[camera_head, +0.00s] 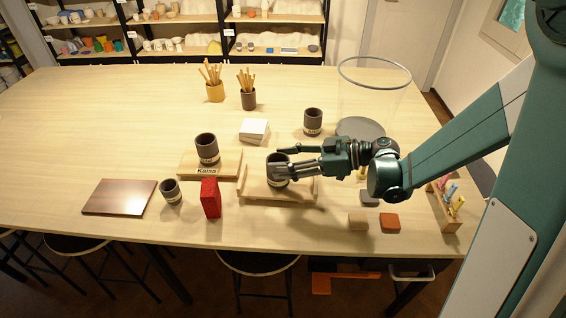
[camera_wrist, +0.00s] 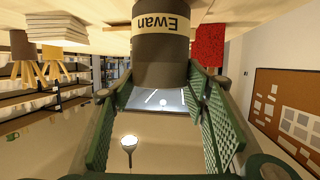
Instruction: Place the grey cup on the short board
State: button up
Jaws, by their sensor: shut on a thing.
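My gripper (camera_head: 285,162) is shut on a dark grey cup (camera_head: 277,160), which is upright. In the wrist view the cup (camera_wrist: 160,55) shows a pale band reading "Ewan", upside down, between my fingers. The cup is over a light wooden board with raised ends (camera_head: 262,196); I cannot tell whether it touches it. Left of this is a plain wooden board labelled "Kaisa" (camera_head: 185,171), with another dark grey cup (camera_head: 206,147) on it. Further left lies a dark brown board (camera_head: 118,197), bare. Which board counts as short is not marked.
A small grey cup (camera_head: 170,190) and a red block (camera_head: 210,198) stand left of my gripper. Another grey cup (camera_head: 313,121), white tiles (camera_head: 254,129) and tool pots (camera_head: 248,98) are behind. A clear cylinder (camera_head: 374,95) stands behind my arm. The table's left part is free.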

jog(key=shift+f, duration=0.35)
jog(key=o, duration=1.3)
jog(key=shift+r, duration=0.25)
jog(key=shift+p+v, duration=0.7)
jog(key=shift+v, duration=5.25)
jog(key=shift+s, duration=0.15)
